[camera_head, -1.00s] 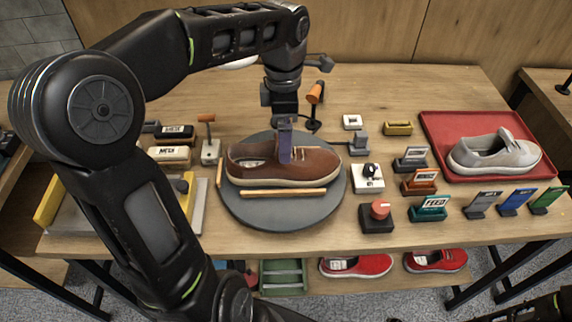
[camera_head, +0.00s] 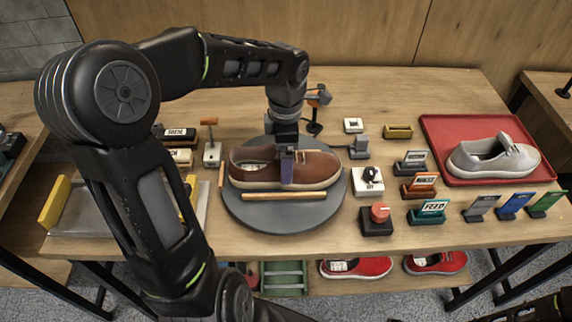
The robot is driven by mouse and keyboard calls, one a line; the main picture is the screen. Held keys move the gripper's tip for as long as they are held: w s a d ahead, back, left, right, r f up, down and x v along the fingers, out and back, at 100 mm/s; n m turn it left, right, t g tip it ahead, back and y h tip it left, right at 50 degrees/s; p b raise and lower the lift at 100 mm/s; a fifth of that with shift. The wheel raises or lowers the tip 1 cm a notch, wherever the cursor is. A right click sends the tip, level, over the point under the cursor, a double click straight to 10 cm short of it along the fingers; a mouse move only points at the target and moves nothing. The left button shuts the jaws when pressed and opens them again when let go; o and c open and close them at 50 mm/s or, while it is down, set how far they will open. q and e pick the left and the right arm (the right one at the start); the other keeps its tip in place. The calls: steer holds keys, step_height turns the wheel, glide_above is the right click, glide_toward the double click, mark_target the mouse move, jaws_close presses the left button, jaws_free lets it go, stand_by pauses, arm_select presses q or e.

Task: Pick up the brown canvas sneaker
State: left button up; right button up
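My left gripper (camera_head: 287,172) points straight down over the middle of the sneaker. A bluish finger lies in front of the sneaker's near side, reaching down close to the sole. The far finger is hidden behind the shoe, so I cannot see whether the fingers press on it. The laces are partly covered by the gripper. My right gripper is out of view; only a dark bit of my arm shows at the bottom right corner.
A red tray (camera_head: 439,137) with a grey sneaker (camera_head: 494,157) is at the right. Several small labelled stands, a switch box (camera_head: 368,181) and a red button (camera_head: 377,219) stand right of the turntable. Red shoes (camera_head: 357,268) lie on the lower shelf.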

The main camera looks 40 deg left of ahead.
arm_select(q)
steer(key=shift+f, duration=0.65)
steer(key=shift+c, duration=0.3)
steer(key=c, duration=1.8)
